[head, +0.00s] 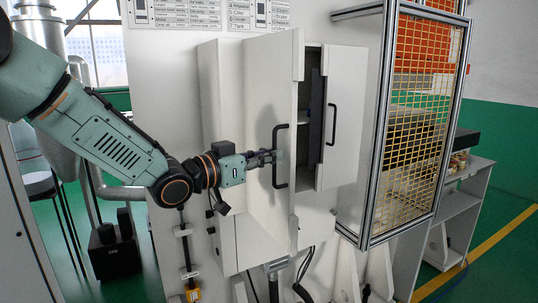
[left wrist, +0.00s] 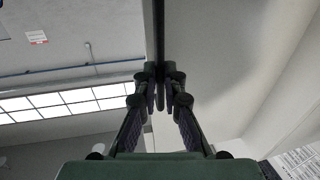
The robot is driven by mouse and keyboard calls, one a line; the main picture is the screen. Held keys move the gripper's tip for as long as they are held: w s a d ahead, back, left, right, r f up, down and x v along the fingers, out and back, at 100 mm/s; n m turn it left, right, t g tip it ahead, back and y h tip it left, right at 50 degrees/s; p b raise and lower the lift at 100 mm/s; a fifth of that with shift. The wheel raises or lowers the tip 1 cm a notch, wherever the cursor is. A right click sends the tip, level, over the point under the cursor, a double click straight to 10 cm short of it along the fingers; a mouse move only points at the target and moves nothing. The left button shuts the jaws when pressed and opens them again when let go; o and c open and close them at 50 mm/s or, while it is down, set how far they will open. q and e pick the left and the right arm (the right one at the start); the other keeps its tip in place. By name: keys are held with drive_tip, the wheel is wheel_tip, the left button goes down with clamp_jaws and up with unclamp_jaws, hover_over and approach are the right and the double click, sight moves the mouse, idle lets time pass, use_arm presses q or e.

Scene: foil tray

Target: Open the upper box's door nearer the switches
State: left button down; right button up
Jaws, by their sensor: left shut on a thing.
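The upper box (head: 222,75) is a white wall cabinet in the middle of the head view. Its left door (head: 262,85) stands partly open, with a gap showing the dark inside (head: 310,80). This door has a black upright handle (head: 281,179). The right door (head: 347,80) has its own black handle (head: 331,125). My left gripper (head: 276,157) reaches in from the left and is shut on the left door's handle. In the left wrist view, the fingers (left wrist: 160,85) close around a dark bar. My right gripper is not in view.
A metal-framed yellow mesh guard (head: 420,120) stands right of the box. A lower white box (head: 250,245) sits beneath, with dark cables (head: 303,270) near it. Printed panels (head: 185,12) hang above. Which parts are the switches, I cannot tell.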

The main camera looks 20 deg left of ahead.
use_arm(q)
drive_tip(key=c, duration=1.9)
unclamp_jaws()
drive_tip(key=shift+w+a+r, duration=0.25)
drive_tip(key=shift+a+r, duration=0.05)
drive_tip(key=shift+r, duration=0.05)
drive_tip(key=o, duration=0.3)
drive_tip(key=shift+w+a+f, duration=0.15)
drive_tip(key=shift+w, duration=0.1)
drive_tip(key=shift+o, duration=0.8)
drive_tip(key=shift+a+f, duration=0.15)
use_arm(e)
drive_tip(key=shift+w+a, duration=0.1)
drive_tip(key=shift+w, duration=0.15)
use_arm(q)
drive_tip(key=shift+s, duration=0.1)
drive_tip(key=shift+f, duration=0.1)
